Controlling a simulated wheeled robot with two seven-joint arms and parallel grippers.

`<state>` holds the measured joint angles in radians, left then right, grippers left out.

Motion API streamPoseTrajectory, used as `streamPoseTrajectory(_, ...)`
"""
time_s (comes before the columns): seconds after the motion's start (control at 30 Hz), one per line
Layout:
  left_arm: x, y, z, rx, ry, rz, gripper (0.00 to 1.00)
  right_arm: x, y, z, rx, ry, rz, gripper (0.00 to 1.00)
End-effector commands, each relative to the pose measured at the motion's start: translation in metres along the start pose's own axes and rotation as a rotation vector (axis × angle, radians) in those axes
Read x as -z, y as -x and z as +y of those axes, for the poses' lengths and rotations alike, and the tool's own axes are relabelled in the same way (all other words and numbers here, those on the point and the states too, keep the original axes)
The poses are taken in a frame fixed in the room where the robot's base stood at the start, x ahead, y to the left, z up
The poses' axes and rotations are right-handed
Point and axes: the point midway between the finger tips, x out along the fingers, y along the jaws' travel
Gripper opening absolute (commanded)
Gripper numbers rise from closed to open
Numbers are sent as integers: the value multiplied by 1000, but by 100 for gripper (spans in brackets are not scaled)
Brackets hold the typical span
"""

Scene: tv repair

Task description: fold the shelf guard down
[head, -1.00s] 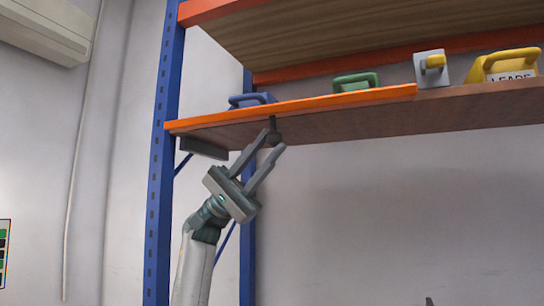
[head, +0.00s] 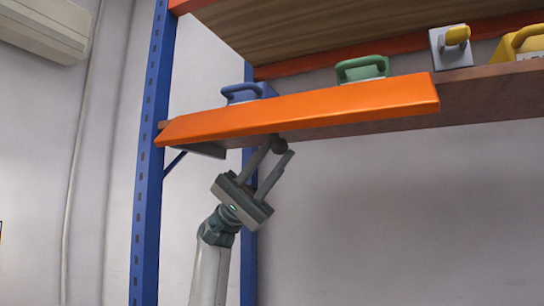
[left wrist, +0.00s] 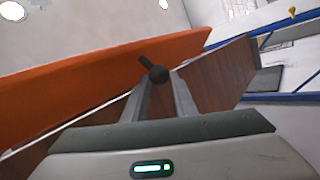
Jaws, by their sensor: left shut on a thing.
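The shelf guard (head: 300,111) is a long orange panel along the front edge of the shelf; its broad face is turned toward me and slopes. It also shows in the left wrist view (left wrist: 90,88) as a wide orange strip. My right gripper is not in view.
On the shelf (head: 490,98) stand a blue-handled box (head: 246,93), a green-handled box (head: 362,68), a grey block with a yellow knob (head: 451,47) and a yellow case (head: 520,46). A blue upright (head: 148,170) stands left of my arm. Space below the shelf at right is clear.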

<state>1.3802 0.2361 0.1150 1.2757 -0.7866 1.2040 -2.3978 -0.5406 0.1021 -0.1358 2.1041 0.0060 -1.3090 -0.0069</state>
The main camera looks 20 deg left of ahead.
Motion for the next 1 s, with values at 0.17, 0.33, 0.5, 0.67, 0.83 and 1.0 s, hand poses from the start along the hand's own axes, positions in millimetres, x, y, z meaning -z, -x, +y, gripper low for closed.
streamPoseTrajectory(0.17, 2, -1, 4, -8, -1, 7, 0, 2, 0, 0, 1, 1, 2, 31)
streamPoseTrajectory(0.33, 2, -1, 5, -9, -1, 7, 27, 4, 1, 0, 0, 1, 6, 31)
streamPoseTrajectory(0.5, 1, -1, 4, -7, -1, 5, 43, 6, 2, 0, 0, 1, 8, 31)
streamPoseTrajectory(0.67, 1, -1, 3, -6, -1, 3, 43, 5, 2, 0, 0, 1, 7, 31)
streamPoseTrajectory(0.83, 1, 3, 2, -5, 0, 3, 43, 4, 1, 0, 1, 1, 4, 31)
streamPoseTrajectory(1.0, 1, 17, 2, -5, 0, 5, 43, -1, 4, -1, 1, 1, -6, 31)
